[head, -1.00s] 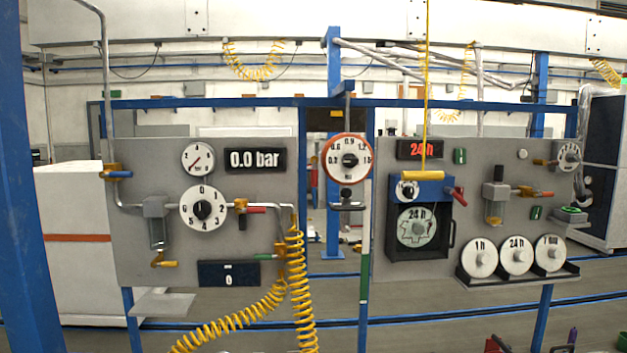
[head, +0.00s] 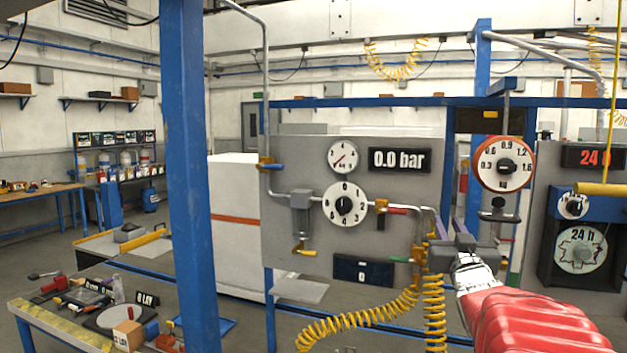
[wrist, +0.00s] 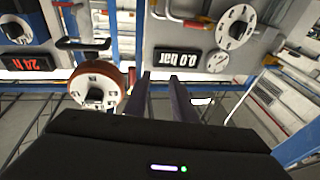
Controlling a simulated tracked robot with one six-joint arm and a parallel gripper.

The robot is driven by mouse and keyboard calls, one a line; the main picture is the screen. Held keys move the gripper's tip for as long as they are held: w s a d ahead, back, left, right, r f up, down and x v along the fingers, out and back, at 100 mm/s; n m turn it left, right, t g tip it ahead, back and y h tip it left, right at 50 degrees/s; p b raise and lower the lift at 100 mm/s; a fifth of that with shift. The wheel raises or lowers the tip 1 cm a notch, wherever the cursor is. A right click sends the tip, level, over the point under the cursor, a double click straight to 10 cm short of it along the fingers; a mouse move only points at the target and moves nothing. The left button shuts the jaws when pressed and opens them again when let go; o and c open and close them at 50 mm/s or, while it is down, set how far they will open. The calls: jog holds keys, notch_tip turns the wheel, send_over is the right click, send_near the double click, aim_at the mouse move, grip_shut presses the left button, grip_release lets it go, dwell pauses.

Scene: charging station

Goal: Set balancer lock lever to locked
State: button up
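The blue unit (head: 610,212) with a small knob dial and a round 24 h chart stands at the right edge of the head view, cut off. The red lever seen earlier on its right side is outside the head view now, and I cannot make it out in the wrist view. A yellow hanging bar (head: 600,189) is in front of the unit's top. My gripper (head: 448,228) is open and empty, left of this unit and in front of the left panel's right edge. Its two fingers (wrist: 162,80) stand apart in the wrist view.
The left panel (head: 290,165) holds a 0.0 bar display (head: 399,160), a dial (head: 344,205) and several small levers. A round orange scale (head: 502,164) hangs between the panels. Coiled yellow hoses (head: 433,310) hang below my gripper. A blue post (head: 188,180) and a cluttered table (head: 60,335) are left.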

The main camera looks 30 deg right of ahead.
jog(key=t+h, duration=0.1)
jog(key=t, duration=0.1)
send_near(465, 185)
jog(key=v, duration=0.3)
jog(key=shift+w, duration=0.15)
jog(key=shift+w+r, duration=0.1)
jog(key=shift+x, duration=6.8)
jog(key=shift+d, duration=0.1)
jog(key=shift+c, duration=0.5)
grip_shut()
